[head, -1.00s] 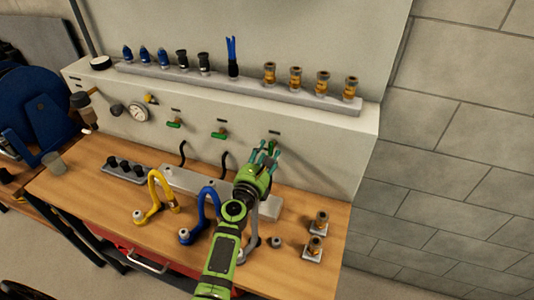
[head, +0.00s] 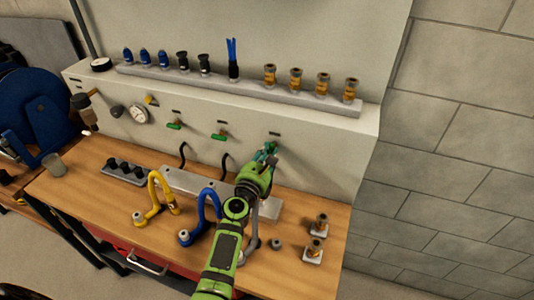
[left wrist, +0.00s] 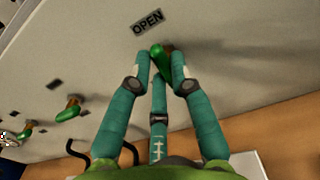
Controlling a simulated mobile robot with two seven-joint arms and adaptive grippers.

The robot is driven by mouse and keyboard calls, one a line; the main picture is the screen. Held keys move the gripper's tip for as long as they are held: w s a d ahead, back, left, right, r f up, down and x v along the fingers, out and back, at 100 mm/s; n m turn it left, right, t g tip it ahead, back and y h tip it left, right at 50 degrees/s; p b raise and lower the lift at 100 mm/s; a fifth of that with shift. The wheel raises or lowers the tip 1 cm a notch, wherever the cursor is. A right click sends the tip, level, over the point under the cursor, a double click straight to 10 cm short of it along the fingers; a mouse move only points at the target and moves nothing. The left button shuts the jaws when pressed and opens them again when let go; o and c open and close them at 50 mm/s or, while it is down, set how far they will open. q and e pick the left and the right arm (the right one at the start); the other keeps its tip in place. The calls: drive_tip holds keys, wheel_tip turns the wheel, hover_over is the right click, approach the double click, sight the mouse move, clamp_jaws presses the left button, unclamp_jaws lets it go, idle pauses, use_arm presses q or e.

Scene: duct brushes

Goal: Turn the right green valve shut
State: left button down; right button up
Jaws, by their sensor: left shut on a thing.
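The right green valve (left wrist: 159,57) is on the pale wall panel, under a small label reading OPEN (left wrist: 147,21). My left gripper (left wrist: 160,68) has its teal fingers closed around the valve's green handle. In the head view the same gripper (head: 266,153) reaches up to the panel and mostly hides this valve. In the left wrist view the handle slants down between the fingertips. My right gripper is in neither view.
Two other green valves, a middle one (head: 219,135) and a left one (head: 174,125), are on the panel. Below my arm, a blue hose (head: 203,205) and a yellow hose (head: 156,192) stand on the wooden bench (head: 105,200). Brass fittings (head: 315,248) stand at right.

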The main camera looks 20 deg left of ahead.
use_arm(q)
drive_tip(key=m, duration=0.4)
drive_tip(key=shift+d+m, duration=0.1)
drive_tip(key=shift+m, duration=0.3)
drive_tip(key=m, duration=0.4)
drive_tip(key=shift+d, duration=0.15)
drive_tip(key=m, duration=0.4)
drive_tip(key=shift+d+m, duration=0.1)
drive_tip(key=shift+m, duration=0.3)
drive_tip(key=shift+d+m, duration=0.1)
drive_tip(key=shift+m, duration=1.8)
drive_tip(key=c, duration=1.1)
unclamp_jaws()
drive_tip(key=shift+f, duration=0.1)
drive_tip(key=s, duration=1.2)
drive_tip(key=shift+a, duration=0.2)
